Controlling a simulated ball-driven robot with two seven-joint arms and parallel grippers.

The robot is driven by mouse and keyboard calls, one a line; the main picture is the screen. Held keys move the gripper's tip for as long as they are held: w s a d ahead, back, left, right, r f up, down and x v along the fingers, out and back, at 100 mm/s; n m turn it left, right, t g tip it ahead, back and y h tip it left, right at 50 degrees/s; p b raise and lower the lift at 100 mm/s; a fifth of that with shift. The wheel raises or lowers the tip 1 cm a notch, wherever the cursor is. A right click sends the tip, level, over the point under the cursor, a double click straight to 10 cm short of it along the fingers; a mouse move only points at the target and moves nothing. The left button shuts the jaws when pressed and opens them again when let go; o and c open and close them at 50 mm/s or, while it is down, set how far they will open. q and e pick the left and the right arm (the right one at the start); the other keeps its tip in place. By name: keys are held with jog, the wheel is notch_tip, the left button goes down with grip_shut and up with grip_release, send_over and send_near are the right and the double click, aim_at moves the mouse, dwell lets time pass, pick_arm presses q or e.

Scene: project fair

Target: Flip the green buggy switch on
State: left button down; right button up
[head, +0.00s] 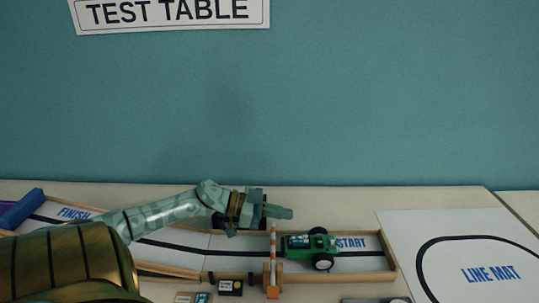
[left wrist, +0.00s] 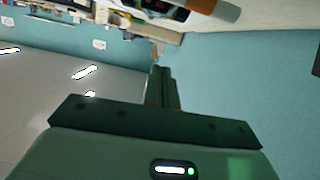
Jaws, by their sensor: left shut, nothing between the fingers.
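The green buggy (head: 318,243) stands on the track at the START end, just right of an orange-and-white striped post. It has dark wheels and a pale patch on its left part. Its switch is too small to make out. My left gripper (head: 284,212) is shut and empty, pointing right, above and slightly left of the buggy in the picture, apart from it. In the left wrist view the shut fingers (left wrist: 163,88) show against the wall and floor. My right gripper is not in view.
The wood-edged track (head: 184,250) runs from a blue block (head: 22,209) at FINISH to START. The striped post (head: 273,255) stands close left of the buggy. Small items (head: 230,287) lie in front of the track. The white line mat (head: 450,252) lies at right.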

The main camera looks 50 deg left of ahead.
pick_arm(q)
jog(key=shift+p+v, duration=0.3)
jog(key=shift+v, duration=0.95)
